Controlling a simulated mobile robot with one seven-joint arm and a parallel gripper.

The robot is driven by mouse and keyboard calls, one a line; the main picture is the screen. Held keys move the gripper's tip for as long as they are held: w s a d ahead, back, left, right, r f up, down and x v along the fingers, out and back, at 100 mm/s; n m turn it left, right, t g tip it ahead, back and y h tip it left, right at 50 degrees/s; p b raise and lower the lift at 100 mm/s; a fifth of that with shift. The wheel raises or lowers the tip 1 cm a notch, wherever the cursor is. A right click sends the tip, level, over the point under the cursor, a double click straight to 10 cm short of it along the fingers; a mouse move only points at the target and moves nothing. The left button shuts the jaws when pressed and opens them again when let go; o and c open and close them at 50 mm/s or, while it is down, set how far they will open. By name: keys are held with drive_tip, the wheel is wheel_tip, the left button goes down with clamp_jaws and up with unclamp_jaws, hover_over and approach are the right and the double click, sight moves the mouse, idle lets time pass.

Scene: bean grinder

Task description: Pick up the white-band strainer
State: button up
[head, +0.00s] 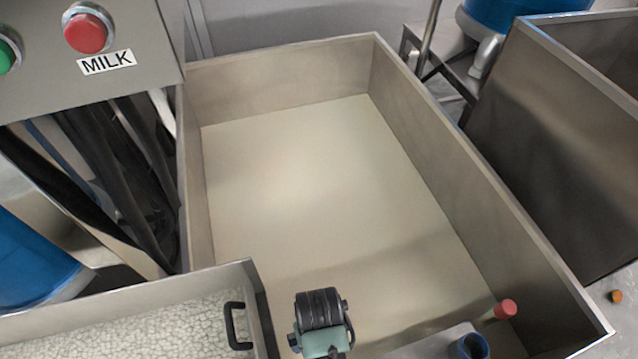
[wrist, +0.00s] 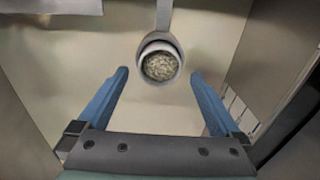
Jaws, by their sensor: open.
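The white-band strainer (wrist: 158,67) shows in the wrist view as a small round cup with a pale rim and speckled grey inside. A flat grey strip (wrist: 164,15), seemingly its handle, runs from it to the top edge. My gripper (wrist: 160,76) is open, with blue fingers apart to the left and right of the strainer. The strainer appears in line with the gap, touching neither finger; its depth relative to the fingertips is hard to tell. In the head view I cannot make out the strainer or the fingers; only my arm shows at bottom centre.
A large steel vat (head: 440,150) holds pale liquid (head: 300,190). A tray (head: 130,295) of white lumpy material with a black handle (head: 236,325) stands lower left. A red-ended part (head: 507,308) and blue pipe (head: 468,347) are lower right. A MILK button panel (head: 110,40) is upper left.

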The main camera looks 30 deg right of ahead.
wheel_tip(320, 180, down, 4)
drive_tip(key=shift+r+b, duration=0.1)
drive_tip(key=shift+b, duration=0.6)
drive_tip(key=shift+r, duration=0.1)
clamp_jaws()
